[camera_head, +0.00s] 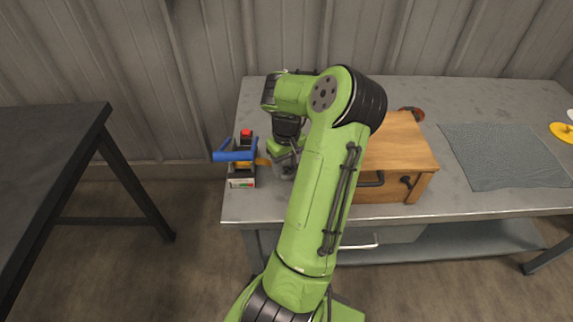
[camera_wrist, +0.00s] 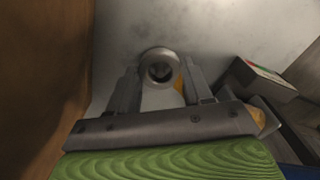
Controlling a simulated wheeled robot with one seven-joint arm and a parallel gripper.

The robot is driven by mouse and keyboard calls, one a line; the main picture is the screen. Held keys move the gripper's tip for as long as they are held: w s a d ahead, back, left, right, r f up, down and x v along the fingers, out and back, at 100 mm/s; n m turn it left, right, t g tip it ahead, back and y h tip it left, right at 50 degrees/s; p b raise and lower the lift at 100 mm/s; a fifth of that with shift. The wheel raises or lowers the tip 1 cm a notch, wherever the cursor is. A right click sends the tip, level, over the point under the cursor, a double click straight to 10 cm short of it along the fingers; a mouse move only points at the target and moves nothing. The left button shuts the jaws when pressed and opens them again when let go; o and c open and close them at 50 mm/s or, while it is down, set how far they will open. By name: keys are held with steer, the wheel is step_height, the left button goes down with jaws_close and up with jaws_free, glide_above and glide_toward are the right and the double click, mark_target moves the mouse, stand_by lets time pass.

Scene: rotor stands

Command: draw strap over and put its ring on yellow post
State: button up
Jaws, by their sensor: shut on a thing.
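A dark stand (camera_head: 237,174) with a blue roller (camera_head: 235,156) and a red top (camera_head: 246,132) is on the metal table, left of my arm. A yellow-orange strap-like piece (camera_head: 262,162) reaches from the stand toward my gripper (camera_head: 285,170), which is partly hidden by my arm. In the wrist view my gripper (camera_wrist: 160,85) is shut on a grey ring (camera_wrist: 160,54). A bit of yellow (camera_wrist: 179,80) shows just behind the ring, and an orange end (camera_wrist: 257,115) shows at the right. I cannot tell which yellow part is the post.
A wooden box (camera_head: 400,150) stands right of my arm, close to it. A grey cloth (camera_head: 500,155) and a yellow item (camera_head: 562,131) lie farther right on the table (camera_head: 470,105). A dark table (camera_head: 50,140) is at the left, across a gap.

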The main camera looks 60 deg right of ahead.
steer(key=shift+r+p, duration=2)
steer(key=shift+r, duration=0.5)
